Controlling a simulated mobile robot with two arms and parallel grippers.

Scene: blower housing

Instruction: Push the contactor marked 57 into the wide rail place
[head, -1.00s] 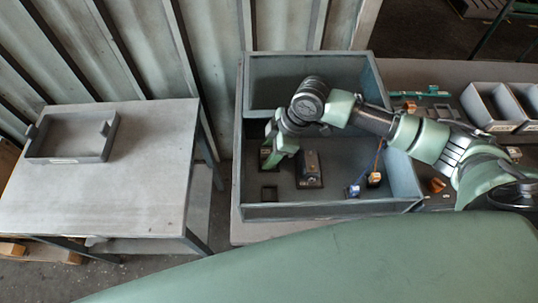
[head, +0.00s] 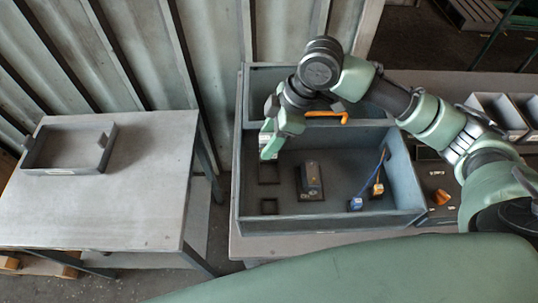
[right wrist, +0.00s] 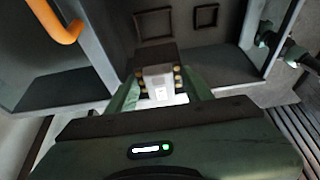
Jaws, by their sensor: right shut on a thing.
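My right gripper (head: 268,152) is inside the grey housing, at its left side in the head view. In the right wrist view, it (right wrist: 160,92) is shut on a contactor (right wrist: 158,84) with a pale face, dark body and brass-coloured terminals. The marking is too small to read. The larger square rail place (head: 269,174) lies just below the gripper in the head view; it also shows beyond the contactor in the right wrist view (right wrist: 154,25). A smaller square place (head: 269,207) lies nearer the front. The contactor looks apart from both. My left gripper is not in view.
A dark block (head: 311,178) stands on the housing floor right of the places. A blue plug (head: 355,204) and an orange one (head: 377,189) sit farther right. An orange handle (head: 327,115) is near the dividing wall (head: 355,128). A tray (head: 68,150) stands on the left table.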

